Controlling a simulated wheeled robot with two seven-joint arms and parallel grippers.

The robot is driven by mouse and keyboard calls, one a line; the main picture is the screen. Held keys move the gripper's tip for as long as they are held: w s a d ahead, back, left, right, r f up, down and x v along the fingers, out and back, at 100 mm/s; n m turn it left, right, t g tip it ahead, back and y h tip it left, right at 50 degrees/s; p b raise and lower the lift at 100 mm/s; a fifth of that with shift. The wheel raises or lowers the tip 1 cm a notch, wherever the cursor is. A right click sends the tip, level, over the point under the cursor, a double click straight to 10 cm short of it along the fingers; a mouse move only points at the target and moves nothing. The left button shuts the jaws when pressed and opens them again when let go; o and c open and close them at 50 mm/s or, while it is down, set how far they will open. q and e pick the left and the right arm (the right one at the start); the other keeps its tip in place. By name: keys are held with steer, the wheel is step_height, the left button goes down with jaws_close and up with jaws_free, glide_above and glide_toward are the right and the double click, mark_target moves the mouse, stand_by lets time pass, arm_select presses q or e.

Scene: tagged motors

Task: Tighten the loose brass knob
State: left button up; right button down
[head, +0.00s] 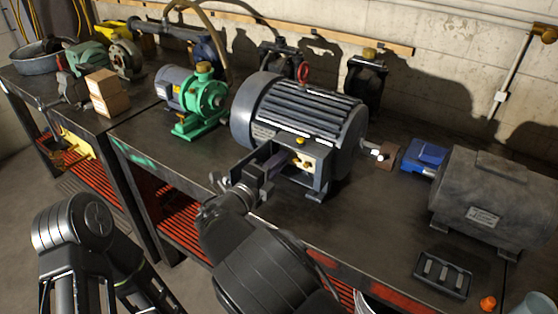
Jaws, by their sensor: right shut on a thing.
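The large dark grey motor (300,108) with a finned body and red lifting ring stands on the workbench. Its front has a pale terminal box (318,163) with brass fittings (303,161) on its face. My right gripper (276,163) reaches up from the bottom of the head view to the box's left side. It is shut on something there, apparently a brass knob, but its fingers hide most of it. I cannot tell how far the knob is screwed in. My left arm shows at lower left; its gripper is out of view.
A green pump (205,97) with a grey motor stands left of the big motor. A blue block (424,156) and a grey motor (500,200) stand right. A dark tray (443,275) lies near the front edge. Cardboard boxes (107,92) sit on the left bench.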

steer(key=shift+m, duration=0.3)
steer(key=c, duration=1.4)
jaws_free()
steer(key=shift+s+a, duration=0.1)
steer(key=b+v, duration=0.1)
steer(key=v, duration=0.6)
steer(key=shift+s+a, duration=0.2)
steer(key=shift+s, duration=0.05)
steer(key=shift+c, duration=0.3)
